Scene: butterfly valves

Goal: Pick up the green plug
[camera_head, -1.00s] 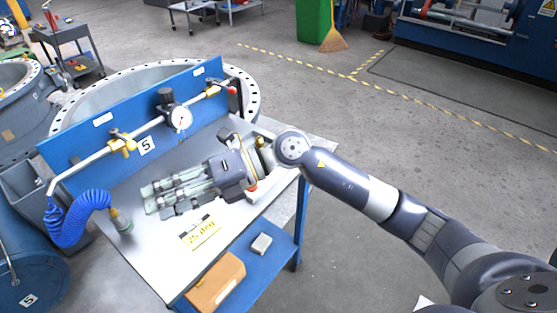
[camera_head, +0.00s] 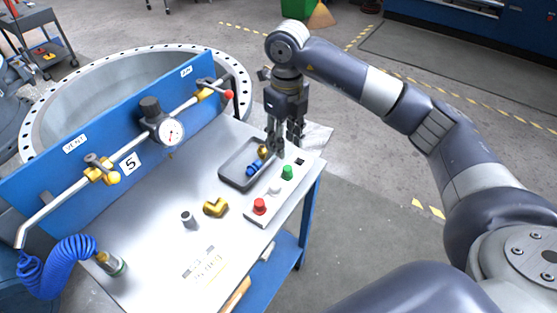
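The green plug (camera_head: 287,172) stands on a narrow light block (camera_head: 265,217) near the right edge of the bench top. A white plug (camera_head: 274,189) and a red plug (camera_head: 259,206) stand beside it on the same block. My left gripper is not in view.
The grey tray (camera_head: 232,174) holds a blue fitting (camera_head: 254,168) and a brass piece. A brass elbow (camera_head: 215,206) and a small grey cylinder (camera_head: 188,219) lie nearby. A blue panel (camera_head: 50,155) carries a pipe with a gauge (camera_head: 171,131). A coiled blue hose (camera_head: 55,263) is at left.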

